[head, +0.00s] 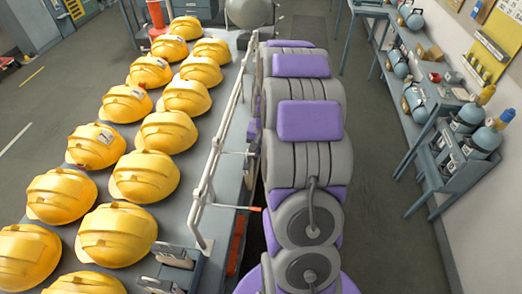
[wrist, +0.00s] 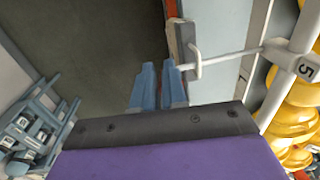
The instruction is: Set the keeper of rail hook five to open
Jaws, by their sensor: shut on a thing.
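Rail hook five (wrist: 240,54) is a white rod running left from the white rail (wrist: 290,75), beside the black "5" label. Its end bends back near my fingertips. A pale grey flat piece (wrist: 182,42), which looks like the keeper, stands at the hook's end, its lower part beside my right finger. My gripper (wrist: 158,66) has its two blue-grey fingers close together, shut on the keeper at the hook's end; the exact contact is hard to see. In the head view my gripper is hidden by my arm. The rail (head: 225,125) there runs along the table edge, with hooks sticking out.
Yellow helmets (head: 145,173) in rows fill the table (head: 205,180) left of the rail. A grey shelf rack (head: 440,165) with cylinders stands along the right wall. Open floor (head: 375,190) lies between my arm and that rack.

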